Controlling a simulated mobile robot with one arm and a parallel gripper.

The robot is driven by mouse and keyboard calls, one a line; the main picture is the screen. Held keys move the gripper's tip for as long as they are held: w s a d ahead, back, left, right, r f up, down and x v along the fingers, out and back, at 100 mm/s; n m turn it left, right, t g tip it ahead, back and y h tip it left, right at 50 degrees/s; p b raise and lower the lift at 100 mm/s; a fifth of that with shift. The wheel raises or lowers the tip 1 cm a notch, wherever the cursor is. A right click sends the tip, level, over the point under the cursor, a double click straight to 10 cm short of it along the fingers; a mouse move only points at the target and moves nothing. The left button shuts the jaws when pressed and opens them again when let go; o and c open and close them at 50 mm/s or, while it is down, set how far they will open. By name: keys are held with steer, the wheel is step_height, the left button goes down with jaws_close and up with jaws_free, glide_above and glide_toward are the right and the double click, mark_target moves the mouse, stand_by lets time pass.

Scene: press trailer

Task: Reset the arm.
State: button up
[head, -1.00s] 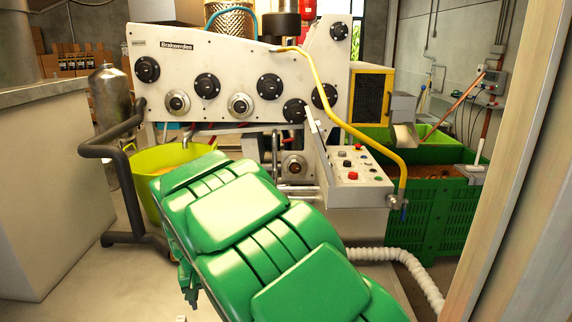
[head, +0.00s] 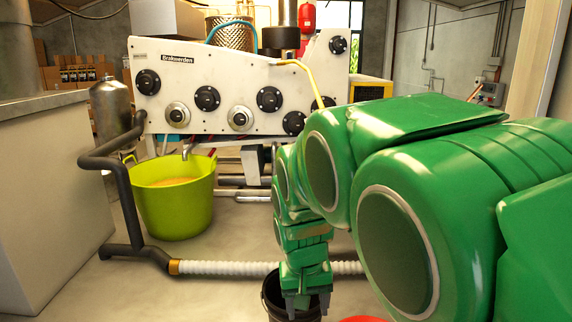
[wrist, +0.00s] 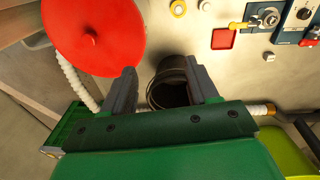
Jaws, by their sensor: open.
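My green arm crosses the right half of the head view and bends down at its far end. My gripper (head: 306,302) points downward there, over or in front of a dark bucket (head: 272,293); the depth between them is hard to tell. In the wrist view my gripper (wrist: 163,86) shows two grey fingers spread apart with nothing held between them. The dark bucket (wrist: 168,80) shows beyond the gap between the fingers. Much of the bucket is hidden by the gripper in the head view.
A red round object (wrist: 92,35) lies close to the left finger; its edge shows in the head view (head: 362,319). A yellow-green tub (head: 172,205), a white ribbed hose (head: 225,267), dark pipe railing (head: 125,200) and the white press (head: 225,75) stand around.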

steer(key=s+d+g, duration=0.1)
steer(key=s+d, duration=0.4)
steer(key=s, duration=0.7)
steer(key=s+d+g, duration=0.1)
steer(key=s+d, duration=0.4)
steer(key=s, duration=0.7)
steer(key=shift+d+r+m+y, duration=0.2)
steer(key=shift+d+m+y, duration=0.15)
steer(key=shift+m+y, duration=0.05)
steer(key=shift+c, duration=0.4)
